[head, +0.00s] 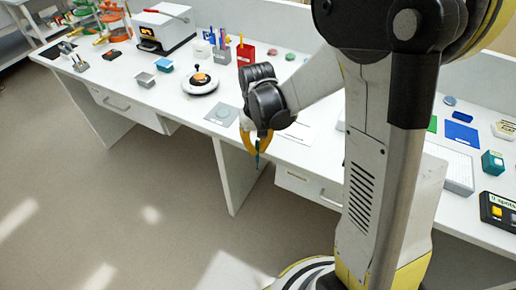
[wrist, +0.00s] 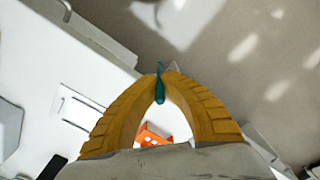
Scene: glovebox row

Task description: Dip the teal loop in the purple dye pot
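My gripper (head: 258,150) has yellow fingers and hangs in front of the bench's front edge, over the floor. Its fingertips are closed on the teal loop (head: 257,161), a thin teal piece that points downward. In the wrist view the fingers (wrist: 160,72) meet around the loop's teal handle (wrist: 160,90). The loop's far end is too small to make out. I cannot pick out a purple dye pot for sure in either view.
The white bench (head: 180,105) holds a round white device (head: 200,84), small grey (head: 145,80) and teal (head: 164,66) containers, and a red holder (head: 246,56). A teal box (head: 492,163) and black device (head: 498,210) stand at right. The floor (head: 110,210) is clear.

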